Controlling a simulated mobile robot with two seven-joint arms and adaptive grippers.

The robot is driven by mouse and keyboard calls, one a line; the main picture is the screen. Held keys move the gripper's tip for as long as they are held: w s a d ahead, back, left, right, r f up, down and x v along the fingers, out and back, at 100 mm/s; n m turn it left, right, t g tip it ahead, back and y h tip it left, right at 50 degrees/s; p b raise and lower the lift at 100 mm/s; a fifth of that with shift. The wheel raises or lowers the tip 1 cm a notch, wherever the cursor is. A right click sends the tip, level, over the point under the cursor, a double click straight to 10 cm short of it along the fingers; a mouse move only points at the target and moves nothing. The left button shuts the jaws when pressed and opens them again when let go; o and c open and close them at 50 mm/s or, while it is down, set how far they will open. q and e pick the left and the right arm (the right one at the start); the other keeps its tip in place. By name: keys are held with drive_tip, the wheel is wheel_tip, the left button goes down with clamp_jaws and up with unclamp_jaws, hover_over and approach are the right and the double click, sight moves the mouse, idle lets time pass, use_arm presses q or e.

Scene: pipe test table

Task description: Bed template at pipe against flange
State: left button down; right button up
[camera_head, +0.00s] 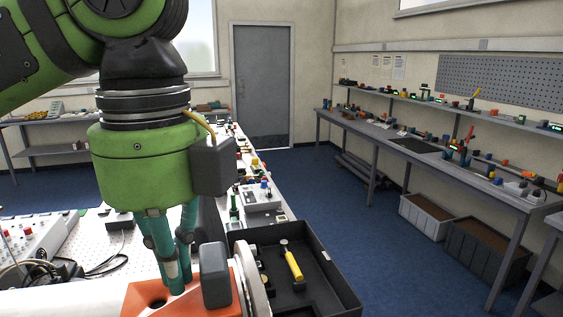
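My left gripper (176,284) points down over the orange template (205,262) with its teal fingers close together. The fingertips reach the template, but whether they pinch any part of it is unclear. The template lies over the right end of the white pipe (60,303), and a dark hole shows in its top. A grey block (215,276) stands on its right side. The pale flange (253,287) stands just right of the template. A gap between them cannot be judged, as the block covers part of the flange. My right gripper is out of view.
A black tray (335,285) right of the flange holds a yellow-handled tool (292,262) and small parts. A grey device (262,197) stands behind it. Cables and a panel (32,240) lie at left. Blue floor (345,205) is open toward the right-hand workbench (420,150).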

use_arm(q)
drive_tip(key=shift+f+b, duration=0.7)
drive_tip(key=shift+f, duration=0.15)
drive_tip(key=shift+r, duration=0.1)
idle(0.3)
drive_tip(key=shift+r+p, duration=2.75)
drive_tip(key=shift+r, duration=0.8)
